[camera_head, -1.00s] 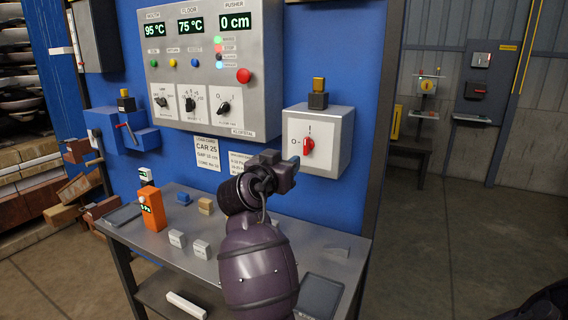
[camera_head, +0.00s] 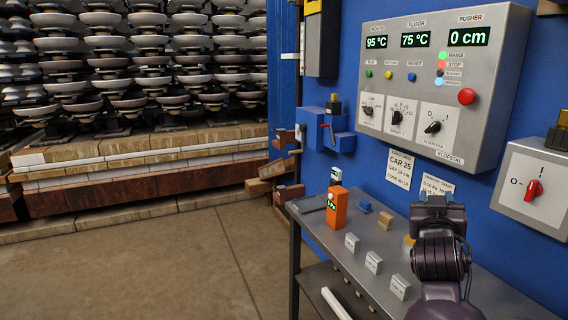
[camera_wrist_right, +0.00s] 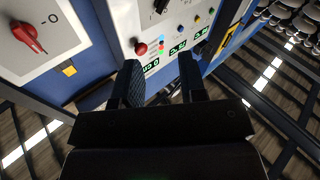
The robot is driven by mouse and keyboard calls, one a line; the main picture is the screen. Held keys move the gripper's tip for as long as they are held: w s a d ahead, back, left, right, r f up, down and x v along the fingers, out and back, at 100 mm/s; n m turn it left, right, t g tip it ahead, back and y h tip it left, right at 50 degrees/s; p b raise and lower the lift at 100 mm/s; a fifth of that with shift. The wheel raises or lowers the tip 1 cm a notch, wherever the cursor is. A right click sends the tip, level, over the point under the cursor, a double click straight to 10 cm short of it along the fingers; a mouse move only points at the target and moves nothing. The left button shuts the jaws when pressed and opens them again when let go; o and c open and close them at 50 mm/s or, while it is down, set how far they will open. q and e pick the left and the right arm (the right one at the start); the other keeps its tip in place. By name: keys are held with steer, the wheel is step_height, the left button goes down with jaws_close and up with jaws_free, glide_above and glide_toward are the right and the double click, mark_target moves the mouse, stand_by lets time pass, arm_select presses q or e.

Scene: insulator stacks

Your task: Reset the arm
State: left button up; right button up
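My right arm reaches up from the bottom right in the head view, over the grey shelf table (camera_head: 325,240). Its gripper (camera_head: 437,198) is mostly hidden behind the dark wrist. In the right wrist view the two fingers of my right gripper (camera_wrist_right: 160,80) stand apart with nothing between them. Beyond them is the grey control panel (camera_head: 425,85), which also shows in the right wrist view (camera_wrist_right: 185,20). My left gripper is not in view.
An orange device (camera_head: 337,208) and several small blocks stand on the table. A grey switch box with a red knob (camera_head: 534,190) is on the blue wall at the right. Stacked insulators (camera_head: 150,60) fill the left background, with open floor (camera_head: 190,265) before them.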

steer(key=s+a+f+n+y, duration=0.2)
steer(key=s+f+y, duration=0.15)
steer(key=f, duration=0.35)
steer(key=s+a+f+n+g+y+p, duration=0.1)
steer(key=s+a+f+y, duration=0.1)
steer(key=s+f, duration=0.35)
steer(key=s+a+f+n+y, duration=0.2)
steer(key=s+f+y, duration=0.1)
steer(key=f, duration=0.6)
steer(key=s+d+f+g, duration=0.1)
steer(key=s+f+g, duration=0.2)
steer(key=s+f, duration=0.5)
steer(key=s+f+m+g+p, duration=0.1)
steer(key=s+f+g, duration=0.1)
steer(key=s+f, duration=0.6)
steer(key=s, duration=0.7)
steer(key=shift+s+d+f+g, duration=0.25)
steer(key=shift+s+d+g, duration=0.05)
steer(key=shift+d+g, duration=0.1)
